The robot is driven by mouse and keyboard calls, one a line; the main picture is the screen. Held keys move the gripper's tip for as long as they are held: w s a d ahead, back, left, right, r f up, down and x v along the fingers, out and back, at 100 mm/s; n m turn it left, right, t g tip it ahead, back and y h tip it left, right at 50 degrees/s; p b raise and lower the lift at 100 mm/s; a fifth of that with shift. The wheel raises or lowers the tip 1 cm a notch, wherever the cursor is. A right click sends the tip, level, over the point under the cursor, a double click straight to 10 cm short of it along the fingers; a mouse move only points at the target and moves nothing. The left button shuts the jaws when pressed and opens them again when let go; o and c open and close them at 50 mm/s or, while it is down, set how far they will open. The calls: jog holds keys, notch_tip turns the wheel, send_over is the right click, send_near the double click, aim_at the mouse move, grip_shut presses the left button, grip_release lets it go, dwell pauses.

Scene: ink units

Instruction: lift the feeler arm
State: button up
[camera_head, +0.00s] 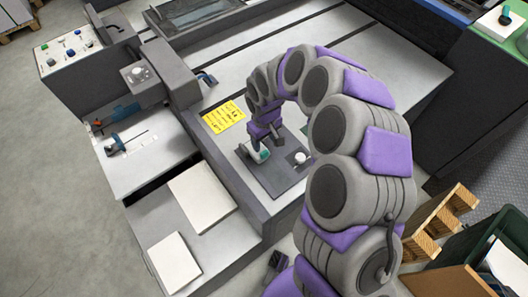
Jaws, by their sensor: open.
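A dark square plate (268,178) lies on the pale machine top in the middle of the view. On its left edge sits a small white and teal part (258,154), which may be the feeler arm; it is too small and too covered to be sure. A white round knob (299,158) stands on the plate's right side. My gripper (262,140), at the end of my grey and purple arm, points down over the plate, close to the teal part. Its jaws are open. I cannot tell whether they touch the part.
A yellow label (224,117) is left of my gripper. White sheets (202,195) lie at the lower left. A wooden pallet (438,222) and a green bin (497,240) stand at the right.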

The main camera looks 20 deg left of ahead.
aim_at(264, 152)
notch_tip(264, 152, down, 8)
jog(key=shift+r+b, duration=0.1)
jog(key=shift+b, duration=0.35)
grip_shut()
dwell(0.4)
